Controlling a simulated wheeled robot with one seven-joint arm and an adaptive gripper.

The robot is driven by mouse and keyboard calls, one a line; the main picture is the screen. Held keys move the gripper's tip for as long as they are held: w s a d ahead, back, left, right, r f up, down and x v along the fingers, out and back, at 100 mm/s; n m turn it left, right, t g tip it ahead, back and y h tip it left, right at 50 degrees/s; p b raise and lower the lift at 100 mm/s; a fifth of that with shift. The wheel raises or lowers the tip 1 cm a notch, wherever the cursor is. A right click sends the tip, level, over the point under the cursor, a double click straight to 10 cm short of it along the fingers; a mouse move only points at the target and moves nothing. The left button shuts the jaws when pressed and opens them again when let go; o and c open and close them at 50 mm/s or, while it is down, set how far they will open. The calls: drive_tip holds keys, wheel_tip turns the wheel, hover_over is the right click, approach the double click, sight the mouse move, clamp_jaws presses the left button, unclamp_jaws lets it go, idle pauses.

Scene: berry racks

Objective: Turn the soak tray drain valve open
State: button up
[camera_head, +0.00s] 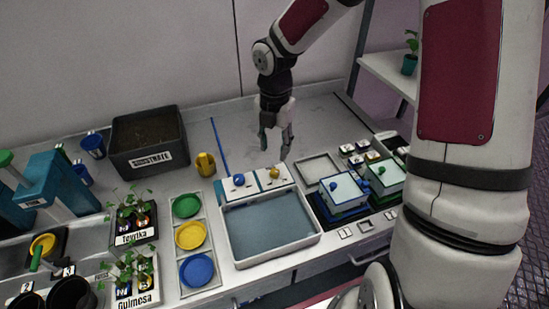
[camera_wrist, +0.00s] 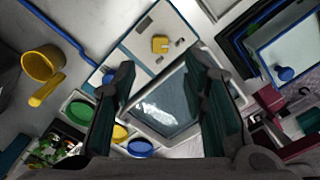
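The soak tray (camera_head: 280,253) is a white-rimmed basin of grey-blue water on the bench. Behind its back edge are two white panels, one with a blue knob (camera_head: 239,180) and one with a yellow knob (camera_head: 275,173). I cannot read which is the drain valve. My gripper (camera_head: 275,146) points down, open and empty, above and behind the yellow knob's panel. In the wrist view, the yellow knob (camera_wrist: 160,44) lies beyond the gap between the fingers, apart from them. The blue knob (camera_wrist: 108,76) is partly hidden by the left finger.
A yellow cup (camera_head: 205,163) stands left of the panels. Green, yellow and blue dishes (camera_head: 190,235) line the tray's left side. A dark soil bin (camera_head: 150,140) is at back left. The bench behind the panels is mostly clear.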

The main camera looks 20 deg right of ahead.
wheel_tip(320, 180, up, 3)
idle(0.6)
drive_tip(key=s+r+m+t, duration=0.5)
drive_tip(key=s+r+m, duration=1.4)
drive_tip(key=m, duration=0.8)
drive_tip(key=s, duration=0.3)
drive_tip(key=shift+s+r+t, duration=0.3)
drive_tip(key=shift+s+r, duration=0.05)
